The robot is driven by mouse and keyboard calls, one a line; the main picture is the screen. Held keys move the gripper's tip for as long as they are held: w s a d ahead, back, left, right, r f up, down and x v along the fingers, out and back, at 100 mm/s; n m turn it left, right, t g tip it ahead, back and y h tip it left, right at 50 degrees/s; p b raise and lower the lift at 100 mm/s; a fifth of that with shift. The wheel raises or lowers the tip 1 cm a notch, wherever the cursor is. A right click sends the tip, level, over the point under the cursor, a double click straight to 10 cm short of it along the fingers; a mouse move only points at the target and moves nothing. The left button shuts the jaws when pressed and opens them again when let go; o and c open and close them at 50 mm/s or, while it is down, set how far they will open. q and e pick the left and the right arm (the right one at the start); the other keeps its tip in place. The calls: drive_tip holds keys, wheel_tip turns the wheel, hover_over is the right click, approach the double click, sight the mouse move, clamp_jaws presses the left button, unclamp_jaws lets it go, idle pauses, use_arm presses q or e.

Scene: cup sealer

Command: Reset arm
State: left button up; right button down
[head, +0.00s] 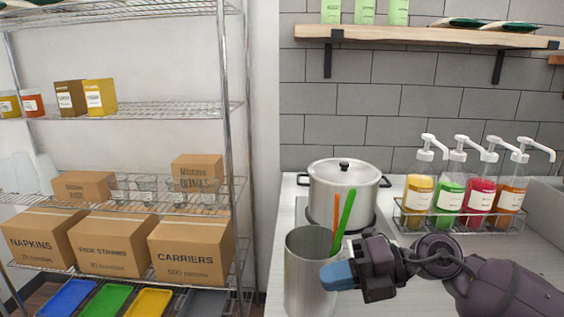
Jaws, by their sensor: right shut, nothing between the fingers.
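My right gripper (338,275) comes in from the lower right, with its blue fingertips shut and nothing between them. It is in front of a tall metal cup (302,270) in the picture and hides part of the cup's right side. I cannot tell whether it touches the cup. An orange straw (336,228) and a green straw (347,212) stand up at the cup's right side, leaning slightly right. My left gripper is not in view.
A lidded metal pot (342,195) stands behind the cup. A wire rack (455,221) with several pump bottles is at the right, beside a sink edge (548,215). A wire shelf (120,113) with boxes fills the left. Counter between pot and rack is narrow but clear.

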wheel_tip(320, 180, up, 4)
drive_tip(key=d+m+t+y, duration=0.3)
drive_tip(key=m+t, duration=0.9)
drive_tip(key=t, duration=0.1)
drive_tip(key=d+f+m+t+h, duration=0.6)
drive_tip(key=d+f+m+h, duration=0.4)
drive_tip(key=m+h, duration=0.65)
drive_tip(key=s+d+f+m+g+h, duration=0.4)
drive_tip(key=s+d+f+m+g, duration=0.25)
drive_tip(key=s+f+g, duration=0.35)
drive_tip(key=s+f+m+g+y, duration=0.1)
drive_tip(key=s+f+g+y, duration=0.1)
drive_tip(key=s+f+g, duration=0.65)
wheel_tip(320, 180, down, 10)
drive_tip(key=w+t, duration=0.2)
drive_tip(key=t, duration=0.8)
drive_tip(key=shift+w+a+n+t, duration=0.15)
drive_tip(key=shift+w+n+t, duration=0.15)
drive_tip(key=shift+t, duration=0.05)
drive_tip(key=shift+r, duration=0.15)
